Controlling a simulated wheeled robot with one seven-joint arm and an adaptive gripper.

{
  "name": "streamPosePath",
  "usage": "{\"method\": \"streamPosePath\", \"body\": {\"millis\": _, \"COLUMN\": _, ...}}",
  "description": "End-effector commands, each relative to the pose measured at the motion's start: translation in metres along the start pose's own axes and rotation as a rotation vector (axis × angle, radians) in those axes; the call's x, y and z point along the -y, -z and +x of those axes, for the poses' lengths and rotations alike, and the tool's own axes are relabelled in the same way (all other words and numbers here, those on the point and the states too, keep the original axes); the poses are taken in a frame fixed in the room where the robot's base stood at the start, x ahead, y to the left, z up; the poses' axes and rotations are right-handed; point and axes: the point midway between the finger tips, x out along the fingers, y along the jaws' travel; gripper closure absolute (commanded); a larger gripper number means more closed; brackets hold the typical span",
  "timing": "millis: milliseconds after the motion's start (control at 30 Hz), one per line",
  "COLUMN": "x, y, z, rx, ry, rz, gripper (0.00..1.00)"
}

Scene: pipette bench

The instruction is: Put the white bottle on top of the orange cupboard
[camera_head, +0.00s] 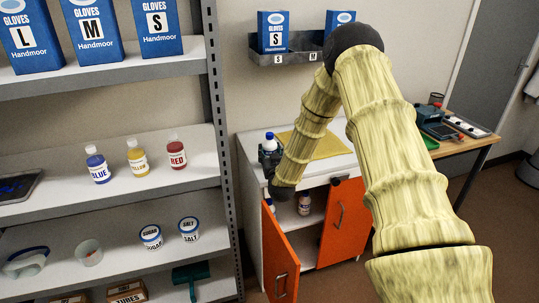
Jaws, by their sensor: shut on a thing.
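The white bottle (270,144) with a blue cap stands upright in my gripper (269,155), near the left end of the cupboard top. The dark gripper is shut on it and hides its lower part. I cannot tell whether its base touches the surface. The orange cupboard (343,221) has a white body, orange doors and a pale top. Its left door (282,258) stands open.
A yellow mat (325,146) lies on the cupboard top, right of my gripper. A grey shelf unit (217,130) with several bottles and jars stands close on the left. A wall rack (292,55) with glove boxes hangs above. A wooden table (470,147) stands at the right.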

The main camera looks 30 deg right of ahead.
Motion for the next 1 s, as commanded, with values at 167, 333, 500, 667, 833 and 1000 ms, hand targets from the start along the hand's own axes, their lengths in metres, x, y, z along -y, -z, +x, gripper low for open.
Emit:
{"method": "streamPosePath", "body": {"millis": 167, "x": 0.000, "y": -0.012, "z": 0.000, "rx": -0.001, "ry": 0.000, "rz": 0.001, "gripper": 0.83}}
{"method": "streamPosePath", "body": {"millis": 333, "x": 0.000, "y": -0.012, "z": 0.000, "rx": -0.002, "ry": 0.000, "rz": 0.001, "gripper": 0.83}}
{"method": "streamPosePath", "body": {"millis": 500, "x": 0.000, "y": -0.015, "z": 0.000, "rx": -0.002, "ry": 0.000, "rz": 0.001, "gripper": 0.83}}
{"method": "streamPosePath", "body": {"millis": 667, "x": 0.000, "y": -0.015, "z": 0.000, "rx": -0.001, "ry": 0.000, "rz": 0.001, "gripper": 0.29}}
{"method": "streamPosePath", "body": {"millis": 833, "x": 0.000, "y": -0.015, "z": 0.000, "rx": -0.001, "ry": 0.000, "rz": 0.001, "gripper": 0.29}}
{"method": "streamPosePath", "body": {"millis": 1000, "x": 0.000, "y": -0.013, "z": 0.000, "rx": -0.001, "ry": 0.000, "rz": 0.001, "gripper": 0.29}}
